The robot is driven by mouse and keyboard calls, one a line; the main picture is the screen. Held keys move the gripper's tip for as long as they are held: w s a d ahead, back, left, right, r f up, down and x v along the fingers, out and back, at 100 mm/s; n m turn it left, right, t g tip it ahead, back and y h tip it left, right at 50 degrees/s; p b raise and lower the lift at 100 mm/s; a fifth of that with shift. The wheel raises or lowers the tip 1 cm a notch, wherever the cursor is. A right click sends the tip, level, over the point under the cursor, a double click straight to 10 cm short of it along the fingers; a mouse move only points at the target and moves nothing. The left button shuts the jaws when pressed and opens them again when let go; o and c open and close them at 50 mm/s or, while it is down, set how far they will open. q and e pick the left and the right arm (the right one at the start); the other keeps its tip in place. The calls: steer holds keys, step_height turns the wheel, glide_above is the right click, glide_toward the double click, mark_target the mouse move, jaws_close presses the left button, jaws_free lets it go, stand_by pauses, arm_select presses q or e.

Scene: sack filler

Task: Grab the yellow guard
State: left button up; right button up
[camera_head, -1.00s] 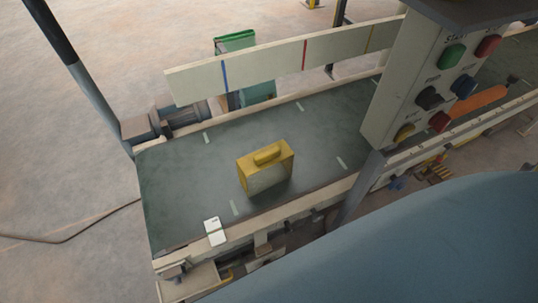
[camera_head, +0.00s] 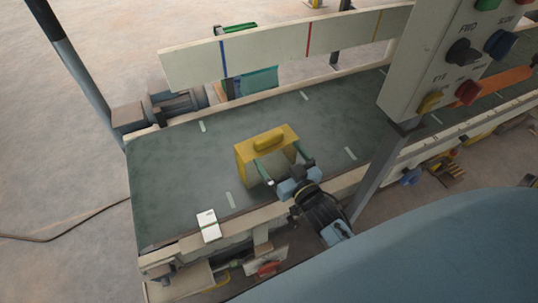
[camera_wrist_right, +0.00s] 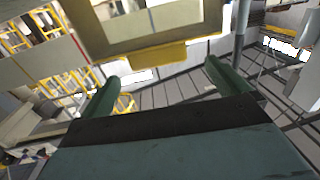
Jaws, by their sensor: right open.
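The yellow guard (camera_head: 245,166), a box-like piece with a raised handle bar (camera_head: 267,142) on top, stands on the dark green conveyor belt. My right gripper (camera_head: 277,156) is at its near side, with its two green fingers spread in front of the guard's face. It is open and holds nothing. In the right wrist view the guard's yellow handle (camera_wrist_right: 147,60) spans the space ahead of the open green fingers (camera_wrist_right: 165,73). I cannot tell whether the fingers touch the guard. My left gripper is not in view.
A control box (camera_head: 437,75) with coloured buttons and knobs hangs on a post at the right. A pale side rail (camera_head: 265,52) runs along the belt's far side. A white card (camera_head: 208,226) lies on the near edge. The belt left of the guard is clear.

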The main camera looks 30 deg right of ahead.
mark_target(271, 141)
steer(key=w, duration=0.3)
steer(key=shift+w+b, duration=0.35)
steer(key=shift+w, duration=0.05)
steer(key=w+b, duration=0.1)
steer(key=w, duration=0.2)
steer(key=shift+w+d+b, duration=0.1)
steer(key=shift+w+b, duration=0.2)
steer(key=shift+w, duration=0.1)
steer(key=shift+w+r, duration=0.1)
steer(key=shift+w, duration=0.5)
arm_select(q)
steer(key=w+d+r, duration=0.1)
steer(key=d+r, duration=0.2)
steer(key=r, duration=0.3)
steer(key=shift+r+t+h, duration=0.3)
arm_select(e)
steer(key=shift+c, duration=0.3)
steer(key=c, duration=1.3)
steer(key=shift+r, duration=0.1)
